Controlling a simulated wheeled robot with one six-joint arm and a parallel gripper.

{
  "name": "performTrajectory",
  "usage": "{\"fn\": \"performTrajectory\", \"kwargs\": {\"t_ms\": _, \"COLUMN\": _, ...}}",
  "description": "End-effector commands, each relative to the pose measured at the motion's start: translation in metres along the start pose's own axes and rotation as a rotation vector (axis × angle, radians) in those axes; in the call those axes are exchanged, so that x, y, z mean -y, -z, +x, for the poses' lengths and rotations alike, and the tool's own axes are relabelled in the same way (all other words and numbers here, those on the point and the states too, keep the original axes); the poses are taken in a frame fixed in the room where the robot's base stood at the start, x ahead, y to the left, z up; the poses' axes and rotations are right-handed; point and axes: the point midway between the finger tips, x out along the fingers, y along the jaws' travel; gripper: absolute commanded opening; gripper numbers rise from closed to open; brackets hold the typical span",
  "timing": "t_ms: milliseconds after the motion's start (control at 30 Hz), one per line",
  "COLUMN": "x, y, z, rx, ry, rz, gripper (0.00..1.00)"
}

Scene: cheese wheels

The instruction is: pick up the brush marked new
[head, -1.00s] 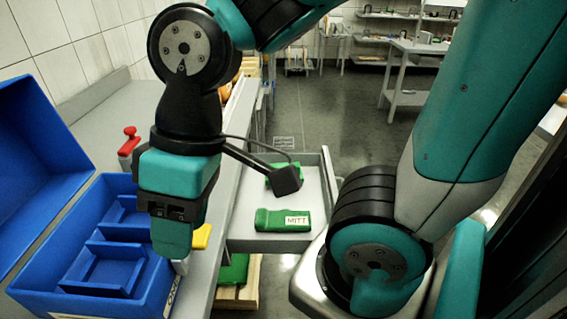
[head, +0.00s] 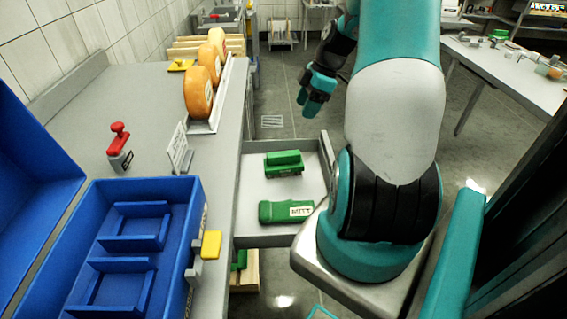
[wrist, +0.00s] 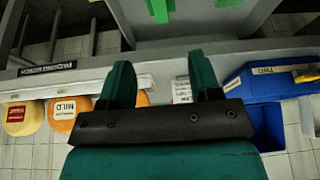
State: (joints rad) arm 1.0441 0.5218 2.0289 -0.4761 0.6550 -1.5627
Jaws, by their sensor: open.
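Two green things lie in an open grey drawer (head: 245,215). The nearer, brush-like one (head: 272,212) has a white label that seems to read "MITT". The farther green block-shaped one (head: 284,158) has a small label on its front that I cannot read. I cannot tell which is marked new. My gripper (head: 311,100) is open and empty, beyond the drawer and to its right in the head view. In the wrist view my two fingers (wrist: 160,80) are apart with nothing between them; green things (wrist: 160,10) show at the top edge.
A blue open box (head: 185,220) with a yellow latch stands on the grey counter (head: 100,95) at left. A red-handled stamp (head: 119,145), a white sign (head: 179,150) and orange cheese wheels (head: 197,92) stand there too. Green items (head: 240,260) lie below the drawer.

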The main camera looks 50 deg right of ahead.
Motion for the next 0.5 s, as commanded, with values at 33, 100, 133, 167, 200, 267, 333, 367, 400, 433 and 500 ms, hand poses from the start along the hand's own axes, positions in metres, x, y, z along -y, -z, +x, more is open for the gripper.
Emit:
{"fn": "performTrajectory", "kwargs": {"t_ms": 33, "x": -0.002, "y": -0.009, "z": 0.001, "rx": -0.003, "ry": -0.003, "rz": -0.002, "gripper": 0.57}}
{"fn": "performTrajectory", "kwargs": {"t_ms": 100, "x": -0.002, "y": -0.014, "z": 0.007, "rx": -0.004, "ry": -0.004, "rz": -0.009, "gripper": 0.57}}
{"fn": "performTrajectory", "kwargs": {"t_ms": 133, "x": -0.003, "y": -0.015, "z": 0.011, "rx": -0.005, "ry": -0.004, "rz": -0.011, "gripper": 0.57}}
{"fn": "performTrajectory", "kwargs": {"t_ms": 167, "x": -0.002, "y": -0.015, "z": 0.016, "rx": -0.005, "ry": -0.003, "rz": -0.011, "gripper": 0.57}}
{"fn": "performTrajectory", "kwargs": {"t_ms": 200, "x": -0.002, "y": -0.014, "z": 0.024, "rx": -0.004, "ry": -0.002, "rz": -0.012, "gripper": 0.57}}
{"fn": "performTrajectory", "kwargs": {"t_ms": 267, "x": -0.002, "y": -0.014, "z": 0.037, "rx": -0.004, "ry": -0.001, "rz": -0.011, "gripper": 0.57}}
{"fn": "performTrajectory", "kwargs": {"t_ms": 333, "x": -0.002, "y": -0.013, "z": 0.054, "rx": -0.004, "ry": 0.000, "rz": -0.012, "gripper": 0.57}}
{"fn": "performTrajectory", "kwargs": {"t_ms": 367, "x": -0.002, "y": -0.013, "z": 0.061, "rx": -0.004, "ry": -0.001, "rz": -0.012, "gripper": 0.57}}
{"fn": "performTrajectory", "kwargs": {"t_ms": 400, "x": -0.002, "y": -0.013, "z": 0.070, "rx": -0.003, "ry": -0.001, "rz": -0.011, "gripper": 0.57}}
{"fn": "performTrajectory", "kwargs": {"t_ms": 433, "x": -0.002, "y": -0.013, "z": 0.077, "rx": -0.003, "ry": -0.001, "rz": -0.012, "gripper": 0.57}}
{"fn": "performTrajectory", "kwargs": {"t_ms": 500, "x": -0.002, "y": -0.013, "z": 0.092, "rx": -0.003, "ry": -0.002, "rz": -0.012, "gripper": 0.57}}
